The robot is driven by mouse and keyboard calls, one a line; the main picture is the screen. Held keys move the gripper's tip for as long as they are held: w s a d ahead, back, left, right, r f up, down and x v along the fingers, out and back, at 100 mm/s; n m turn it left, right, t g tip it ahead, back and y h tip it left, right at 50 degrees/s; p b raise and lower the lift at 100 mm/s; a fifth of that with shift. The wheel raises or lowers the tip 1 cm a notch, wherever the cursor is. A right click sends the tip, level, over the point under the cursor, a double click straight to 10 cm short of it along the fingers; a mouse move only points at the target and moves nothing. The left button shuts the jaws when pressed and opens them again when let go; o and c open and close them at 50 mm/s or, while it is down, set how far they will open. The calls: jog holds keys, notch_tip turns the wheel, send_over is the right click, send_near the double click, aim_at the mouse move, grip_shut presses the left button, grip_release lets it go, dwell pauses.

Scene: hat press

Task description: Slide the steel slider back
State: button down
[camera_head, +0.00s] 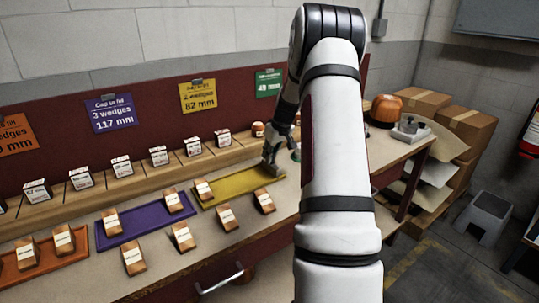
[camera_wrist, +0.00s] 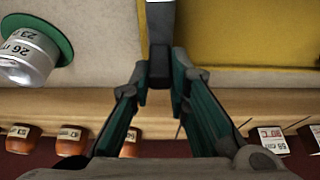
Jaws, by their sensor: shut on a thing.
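My gripper (camera_wrist: 160,82) has its two green-sided fingers closed about a narrow dark block with a grey bar running from it to the top of the wrist view; I take this grey bar to be the steel slider (camera_wrist: 160,22). The bar lies along the edge of the yellow tray (camera_wrist: 250,35). In the head view my gripper (camera_head: 271,167) points down at the right end of the yellow tray (camera_head: 235,188). The slider's far end is out of the wrist view, and the head view shows it too small to make out.
A wooden ledge (camera_head: 125,185) with labelled blocks runs behind the trays. A purple tray (camera_head: 140,224) and loose wedges lie left. An orange rounded form (camera_head: 384,109) stands at the right.

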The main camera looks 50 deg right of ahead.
jog(key=shift+s+d, duration=0.15)
jog(key=shift+d, duration=0.15)
jog(key=c, duration=1.5)
grip_release()
jog(key=shift+r, duration=0.3)
jog(key=v, duration=1.1)
jog(key=shift+s+a+r, duration=0.1)
jog(key=shift+s, duration=0.15)
